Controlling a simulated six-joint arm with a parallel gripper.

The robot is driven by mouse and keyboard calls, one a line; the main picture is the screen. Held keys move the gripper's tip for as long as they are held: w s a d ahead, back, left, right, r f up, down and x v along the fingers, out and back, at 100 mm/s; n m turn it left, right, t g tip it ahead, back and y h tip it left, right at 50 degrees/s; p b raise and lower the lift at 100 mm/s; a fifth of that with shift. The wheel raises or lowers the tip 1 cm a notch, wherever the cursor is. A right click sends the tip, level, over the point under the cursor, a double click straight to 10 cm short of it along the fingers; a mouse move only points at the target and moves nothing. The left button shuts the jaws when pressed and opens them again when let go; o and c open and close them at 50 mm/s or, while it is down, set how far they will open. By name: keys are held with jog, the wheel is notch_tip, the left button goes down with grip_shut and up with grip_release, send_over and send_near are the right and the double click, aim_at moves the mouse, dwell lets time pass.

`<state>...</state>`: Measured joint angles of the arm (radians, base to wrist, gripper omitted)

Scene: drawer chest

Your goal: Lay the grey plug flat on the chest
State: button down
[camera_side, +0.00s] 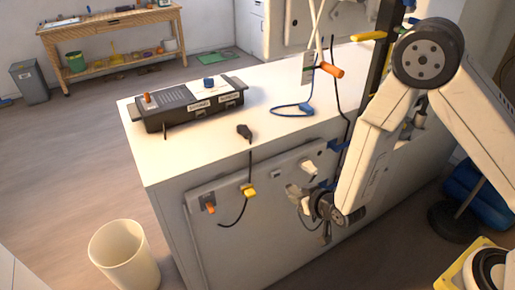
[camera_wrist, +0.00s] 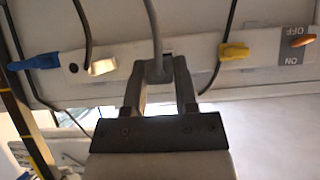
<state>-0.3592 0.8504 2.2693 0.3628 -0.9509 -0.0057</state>
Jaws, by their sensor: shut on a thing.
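The grey plug (camera_wrist: 155,72) is between the two fingers of my gripper (camera_wrist: 158,88) in the wrist view, with its grey cable running up out of the picture. My gripper is shut on it, close in front of the chest's front panel. I cannot tell whether the plug touches the panel. In the side view my gripper (camera_side: 298,192) is beside the panel, well below the chest's top edge, and the plug cannot be made out there. The white top of the chest (camera_side: 190,150) has bare room near its front edge.
On the panel are a yellow plug (camera_side: 248,190), an orange switch (camera_side: 208,205), a white switch (camera_side: 308,168) and a blue plug (camera_wrist: 38,62). On the chest top lie a black device (camera_side: 190,105), a black plug (camera_side: 244,131) and a blue cable (camera_side: 290,110). Cables hang nearby.

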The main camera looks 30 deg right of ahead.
jog(key=w+d+r, duration=0.2)
jog(key=d+r, duration=0.3)
jog(key=r, duration=0.2)
jog(key=w+d+r, duration=0.2)
jog(key=d+r, duration=0.3)
jog(key=r, duration=0.3)
notch_tip(320, 180, up, 2)
send_over(284, 126)
jog(key=s, duration=0.3)
jog(key=shift+w, duration=0.1)
jog(key=shift+f, duration=0.1)
jog(key=shift+f, duration=2.7)
jog(key=shift+f, duration=0.45)
jog(key=shift+c, duration=1.6)
grip_release()
jog(key=shift+r, duration=3.5)
